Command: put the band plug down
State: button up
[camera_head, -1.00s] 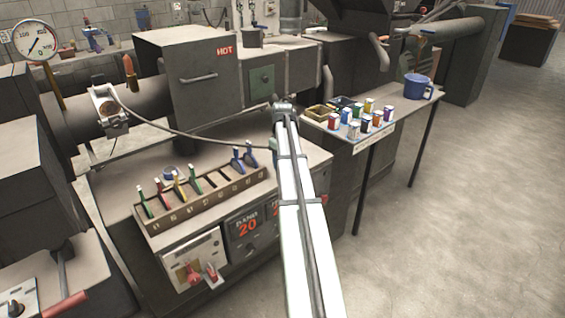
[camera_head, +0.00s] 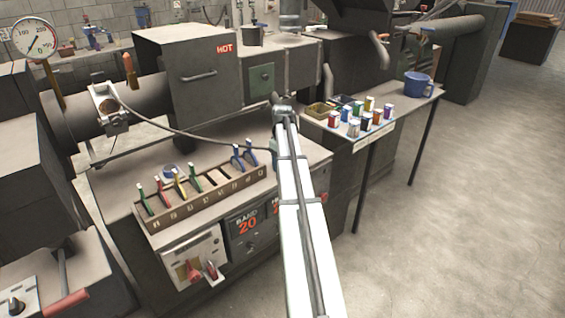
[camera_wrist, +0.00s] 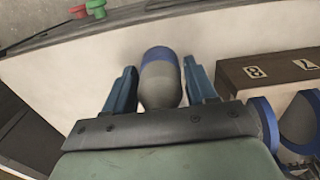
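The band plug (camera_wrist: 160,80), a grey rounded body with a blue end, lies between the two blue fingers of my gripper (camera_wrist: 160,84) in the wrist view. Thin gaps show on both sides of it, so the fingers look open around it rather than pressed on it. The plug seems to be at the pale bench top (camera_wrist: 78,75). In the head view my gripper (camera_head: 273,147) is at the bench's right side, mostly hidden by my white arm. A cord (camera_head: 190,134) runs there from the clamp on the barrel (camera_head: 108,105).
A numbered rack (camera_head: 205,204) of several coloured-handled pliers stands left of my gripper; its end (camera_wrist: 270,78) is close on the right in the wrist view. Behind is a box marked HOT (camera_head: 190,75). A side shelf (camera_head: 405,108) holds several small cans and a blue mug (camera_head: 417,84).

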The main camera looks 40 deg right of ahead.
jog(key=shift+o, duration=1.4)
notch_tip(320, 180, up, 13)
jog(key=shift+r, duration=0.15)
jog(key=shift+a, duration=0.1)
